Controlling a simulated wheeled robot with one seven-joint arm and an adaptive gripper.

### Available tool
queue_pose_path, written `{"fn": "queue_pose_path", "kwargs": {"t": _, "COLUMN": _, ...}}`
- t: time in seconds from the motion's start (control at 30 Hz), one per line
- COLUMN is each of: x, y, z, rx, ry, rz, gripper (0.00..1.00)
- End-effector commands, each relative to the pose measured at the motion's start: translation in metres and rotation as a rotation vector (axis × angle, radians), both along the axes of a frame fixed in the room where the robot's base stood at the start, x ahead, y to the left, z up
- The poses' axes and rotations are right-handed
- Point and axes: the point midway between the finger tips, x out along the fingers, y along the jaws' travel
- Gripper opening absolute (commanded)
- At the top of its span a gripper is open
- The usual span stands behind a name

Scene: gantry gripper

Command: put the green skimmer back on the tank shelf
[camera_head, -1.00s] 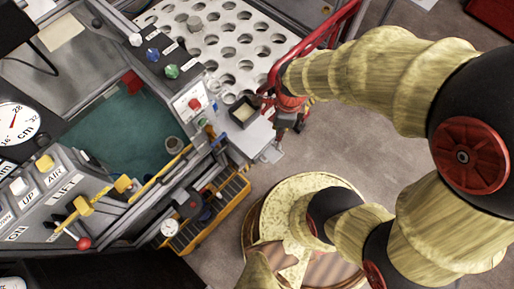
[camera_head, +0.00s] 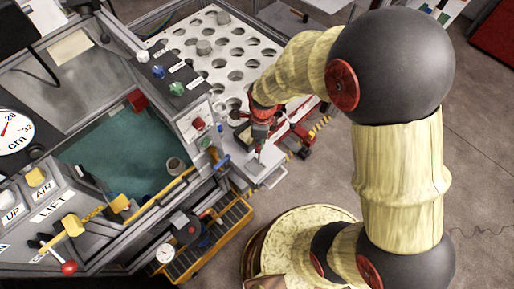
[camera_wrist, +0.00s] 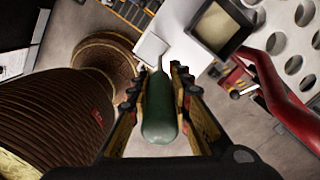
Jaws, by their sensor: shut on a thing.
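My gripper (camera_wrist: 158,82) is shut on the green skimmer (camera_wrist: 159,112), with one finger on each side of its green handle. A pale square piece (camera_wrist: 150,48) shows at the handle's far end and looks like the skimmer's head. In the head view my gripper (camera_head: 262,128) is above the light shelf (camera_head: 268,160) beside the tank, and the skimmer is hard to make out there. The light shelf also shows in the wrist view (camera_wrist: 182,22). The tank (camera_head: 120,150) with green water is left of my gripper.
A dark-rimmed square box (camera_wrist: 222,25) is on the shelf, close to the skimmer. A red rail (camera_wrist: 268,85) runs beside it. A perforated plate (camera_head: 215,50) lies behind. A yellow-edged crate (camera_head: 212,240) and a round wooden stand (camera_head: 300,225) are in front.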

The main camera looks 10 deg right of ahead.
Motion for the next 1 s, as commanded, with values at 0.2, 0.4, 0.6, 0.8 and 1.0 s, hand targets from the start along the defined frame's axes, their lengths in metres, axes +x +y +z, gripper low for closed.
{"fn": "queue_pose_path", "kwargs": {"t": 0.2, "x": 0.009, "y": 0.006, "z": -0.015, "rx": 0.000, "ry": 0.001, "rz": 0.000, "gripper": 0.00}}
{"fn": "queue_pose_path", "kwargs": {"t": 0.4, "x": 0.009, "y": 0.005, "z": -0.041, "rx": 0.001, "ry": -0.001, "rz": 0.000, "gripper": 0.00}}
{"fn": "queue_pose_path", "kwargs": {"t": 0.6, "x": 0.009, "y": 0.005, "z": -0.040, "rx": 0.000, "ry": -0.002, "rz": 0.000, "gripper": 0.00}}
{"fn": "queue_pose_path", "kwargs": {"t": 0.8, "x": 0.008, "y": 0.005, "z": -0.044, "rx": 0.000, "ry": -0.001, "rz": 0.000, "gripper": 0.21}}
{"fn": "queue_pose_path", "kwargs": {"t": 1.0, "x": 0.008, "y": 0.005, "z": -0.043, "rx": 0.001, "ry": -0.001, "rz": 0.000, "gripper": 0.32}}
